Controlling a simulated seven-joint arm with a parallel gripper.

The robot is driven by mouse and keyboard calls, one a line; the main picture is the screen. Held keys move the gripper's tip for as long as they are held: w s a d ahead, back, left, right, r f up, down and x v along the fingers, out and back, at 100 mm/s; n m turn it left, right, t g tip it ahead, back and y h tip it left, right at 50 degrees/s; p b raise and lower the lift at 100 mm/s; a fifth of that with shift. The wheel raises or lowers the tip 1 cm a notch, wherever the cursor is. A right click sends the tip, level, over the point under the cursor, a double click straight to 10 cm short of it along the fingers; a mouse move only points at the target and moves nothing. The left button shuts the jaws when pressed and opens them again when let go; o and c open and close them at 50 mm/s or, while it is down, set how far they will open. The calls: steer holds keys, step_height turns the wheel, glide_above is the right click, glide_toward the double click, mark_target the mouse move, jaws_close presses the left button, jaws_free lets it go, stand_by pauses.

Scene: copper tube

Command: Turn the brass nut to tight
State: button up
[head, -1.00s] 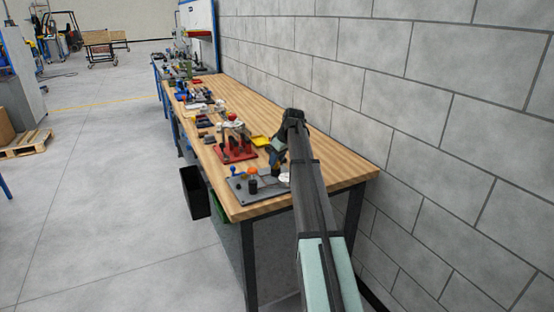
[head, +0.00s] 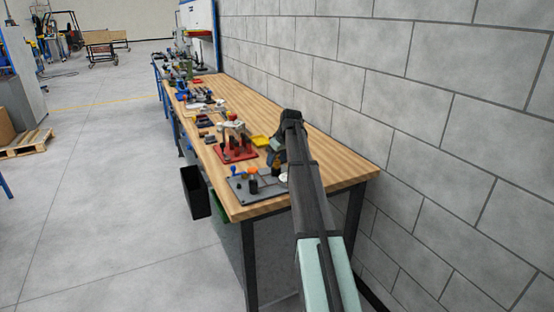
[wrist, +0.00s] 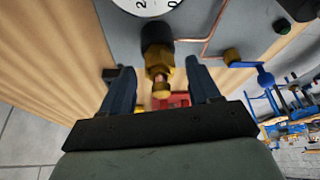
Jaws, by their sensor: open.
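The brass nut (wrist: 158,66) shows in the wrist view, below a black collar on a grey plate (wrist: 228,28). A narrower brass end sticks out from the nut toward my gripper. My gripper (wrist: 160,68) is open, with one dark blue finger on each side of the nut and a visible gap on both sides. A thin copper tube (wrist: 207,38) runs across the plate to the right of the nut. In the head view my gripper (head: 276,152) is above the plate (head: 240,188), and the nut is too small to make out clearly.
A white dial gauge (wrist: 150,5) sits at the top of the wrist view. A blue-handled valve (wrist: 264,78) stands on the right. In the head view a red stand (head: 236,153) and a yellow tray (head: 260,141) are beyond the plate on the wooden bench (head: 330,172).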

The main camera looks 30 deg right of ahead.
steer(key=v, duration=1.3)
steer(key=shift+s+r, duration=0.2)
steer(key=shift+r, duration=0.15)
steer(key=s+a+f+g, duration=0.2)
steer(key=s+a+f, duration=0.65)
steer(key=f, duration=0.85)
steer(key=s+a+f+g+y, duration=0.1)
steer(key=s+a+f+g, duration=0.2)
steer(key=s+a+f, duration=0.95)
steer(key=s+a+f+g, duration=0.2)
steer(key=s+f, duration=0.5)
steer(key=f, duration=1.3)
steer(key=s+a+f+m+g, duration=0.1)
steer(key=s+a+f, duration=0.1)
steer(key=s+f, duration=0.4)
steer(key=s+a+f+g+h, duration=0.1)
steer(key=s+a+f, duration=0.2)
steer(key=s+f, duration=0.4)
steer(key=s+a+f+m+g+h, duration=0.1)
steer(key=s+f, duration=0.5)
steer(key=s, duration=1.2)
steer(key=shift+s+a+m+g, duration=0.15)
steer(key=shift+a+m+g, duration=0.15)
steer(key=shift+a+g, duration=0.35)
